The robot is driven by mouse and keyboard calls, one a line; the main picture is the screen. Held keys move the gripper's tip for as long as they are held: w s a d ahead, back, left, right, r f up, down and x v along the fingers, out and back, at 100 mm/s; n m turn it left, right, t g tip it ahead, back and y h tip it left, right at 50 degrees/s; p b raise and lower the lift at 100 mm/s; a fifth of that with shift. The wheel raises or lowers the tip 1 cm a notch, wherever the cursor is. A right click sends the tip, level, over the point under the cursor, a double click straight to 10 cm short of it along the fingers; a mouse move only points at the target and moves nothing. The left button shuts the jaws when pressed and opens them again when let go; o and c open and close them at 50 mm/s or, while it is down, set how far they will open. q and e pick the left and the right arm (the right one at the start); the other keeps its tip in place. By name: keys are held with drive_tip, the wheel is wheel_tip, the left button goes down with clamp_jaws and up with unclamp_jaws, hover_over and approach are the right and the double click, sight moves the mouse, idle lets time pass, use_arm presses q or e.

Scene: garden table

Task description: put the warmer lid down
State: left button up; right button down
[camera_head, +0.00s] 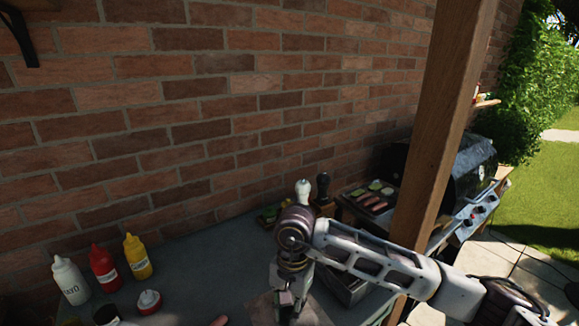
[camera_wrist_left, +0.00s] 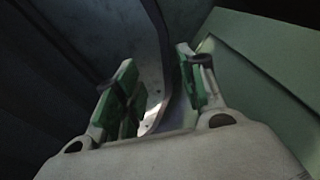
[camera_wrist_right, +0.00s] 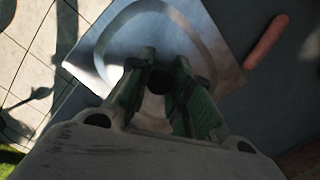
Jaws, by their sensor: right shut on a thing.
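The warmer lid is a square metal plate with a raised rounded ring (camera_wrist_right: 208,38) and a dark knob (camera_wrist_right: 160,80). My right gripper (camera_wrist_right: 163,72) is shut on the knob, over the middle of the lid. In the head view the right gripper (camera_head: 288,312) points down at the bottom edge, and part of the lid (camera_head: 262,308) shows beside it. I cannot tell whether the lid touches the table. The warmer (camera_head: 345,288) is a metal box partly hidden behind my right arm. My left gripper (camera_wrist_left: 155,85) is open and empty, seen only in its wrist view.
On the grey table (camera_head: 205,255) stand white (camera_head: 70,280), red (camera_head: 104,268) and yellow (camera_head: 137,257) bottles and a red-and-white container (camera_head: 149,301). A sausage (camera_wrist_right: 266,41) lies near the lid. A wooden post (camera_head: 440,140) and grill (camera_head: 450,185) are at the right.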

sight(316, 322)
drive_tip(key=shift+s+d+f+n, duration=0.25)
drive_tip(key=shift+s+d+n, duration=0.15)
drive_tip(key=shift+n, duration=0.4)
drive_tip(key=shift+s+d+f+n, duration=0.2)
drive_tip(key=shift+s+d+n, duration=0.1)
drive_tip(key=shift+d+n, duration=0.4)
drive_tip(key=d, duration=0.1)
drive_tip(key=d+n, duration=0.2)
drive_tip(key=d, duration=0.1)
drive_tip(key=shift+w+r+h, duration=0.2)
drive_tip(key=shift+r+h, duration=0.05)
drive_tip(key=shift+h, duration=0.05)
drive_tip(key=w+d+r+m, duration=0.1)
drive_tip(key=w+d+r, duration=0.3)
drive_tip(key=d+r, duration=0.2)
drive_tip(key=w+d+r+m, duration=0.2)
drive_tip(key=w+d+r, duration=0.3)
drive_tip(key=d+r, duration=0.2)
drive_tip(key=shift+d, duration=1.35)
drive_tip(key=shift+a, duration=0.1)
